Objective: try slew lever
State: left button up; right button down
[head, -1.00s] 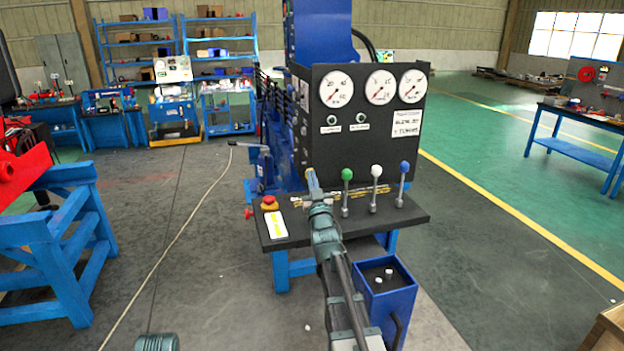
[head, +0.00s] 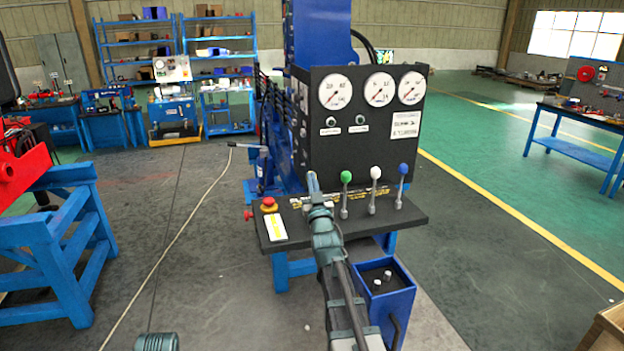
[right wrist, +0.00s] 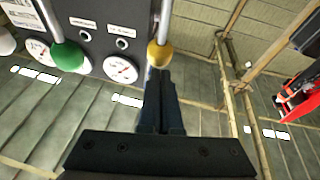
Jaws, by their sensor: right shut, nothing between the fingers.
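The crane's control stand (head: 380,228) carries a row of levers with a green knob (head: 346,176), a white knob (head: 375,172) and a blue knob (head: 403,168). A fourth lever, with a yellow knob (right wrist: 160,53), shows in the right wrist view beside the green knob (right wrist: 67,56). My right gripper (head: 312,182) is shut and empty and hides the yellow knob in the head view. In the right wrist view its fingertips (right wrist: 160,78) are right at the yellow knob; whether they touch it I cannot tell. I cannot read which lever is labelled slew.
A red emergency button (head: 269,204) is at the stand's left end. A gauge panel (head: 365,140) rises behind the levers. A blue box (head: 386,305) stands in front, right of my right arm. The floor left of the stand is mostly clear.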

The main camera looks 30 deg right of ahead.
jog(key=r+b+v, duration=0.1)
jog(key=b+v, duration=0.1)
jog(key=v, duration=0.9)
jog(key=shift+s+a+r, duration=0.2)
jog(key=shift+s+r, duration=0.15)
